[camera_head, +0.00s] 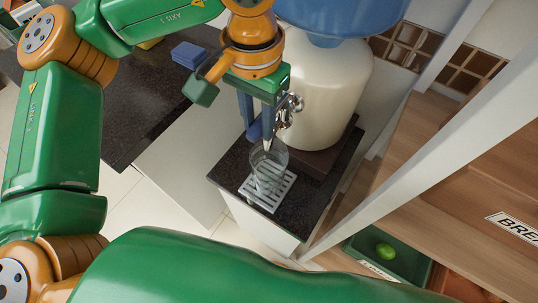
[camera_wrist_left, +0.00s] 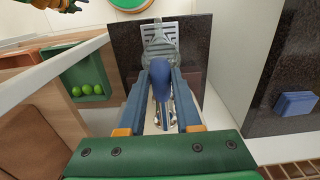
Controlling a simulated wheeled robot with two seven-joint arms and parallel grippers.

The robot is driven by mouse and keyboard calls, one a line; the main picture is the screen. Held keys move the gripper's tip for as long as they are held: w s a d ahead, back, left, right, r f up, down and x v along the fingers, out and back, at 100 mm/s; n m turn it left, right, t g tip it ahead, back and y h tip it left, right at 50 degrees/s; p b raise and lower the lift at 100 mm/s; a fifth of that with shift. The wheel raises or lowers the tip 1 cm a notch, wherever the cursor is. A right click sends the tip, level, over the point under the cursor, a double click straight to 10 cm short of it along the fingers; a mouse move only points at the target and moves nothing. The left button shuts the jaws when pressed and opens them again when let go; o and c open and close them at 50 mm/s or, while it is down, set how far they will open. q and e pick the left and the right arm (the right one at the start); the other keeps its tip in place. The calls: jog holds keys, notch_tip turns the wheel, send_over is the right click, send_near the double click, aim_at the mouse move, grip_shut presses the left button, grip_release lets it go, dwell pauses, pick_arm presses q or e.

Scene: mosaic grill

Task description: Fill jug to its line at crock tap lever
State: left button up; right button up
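The cream crock (camera_head: 325,90) stands on a dark counter, with a chrome tap (camera_head: 290,106) on its front. A clear jug (camera_head: 268,160) stands on the slotted drip tray (camera_head: 268,192) under the tap; I cannot make out its line or any water level. My left gripper (camera_head: 257,120) is at the tap. In the left wrist view its two blue fingers (camera_wrist_left: 162,92) stand on either side of the blue tap lever (camera_wrist_left: 161,72), with narrow gaps; the jug (camera_wrist_left: 159,46) is beyond. A green and orange part at that view's top left may be my right gripper, cut off.
A blue water bottle (camera_head: 340,15) sits on the crock. A blue block (camera_head: 189,55) lies on the dark counter to the left. A white post (camera_head: 430,155) and wooden shelves stand to the right. A green bin (camera_head: 358,246) there holds green fruit.

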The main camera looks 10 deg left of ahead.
pick_arm(q)
grip_shut()
jog(key=shift+w+r+p, duration=0.2)
jog(key=shift+r+p, duration=0.3)
jog(key=shift+w+r+p, duration=0.15)
jog(key=shift+r+p, duration=0.3)
jog(key=shift+r, duration=0.05)
jog(key=shift+w+d+r+p, duration=0.15)
jog(key=shift+w+r+p, duration=0.15)
jog(key=shift+r+p, duration=0.45)
jog(key=shift+w+d+r+p, duration=0.15)
jog(key=shift+w+r+p, duration=0.15)
jog(key=shift+r+p, duration=0.4)
jog(key=shift+f, duration=0.3)
dwell(4.3)
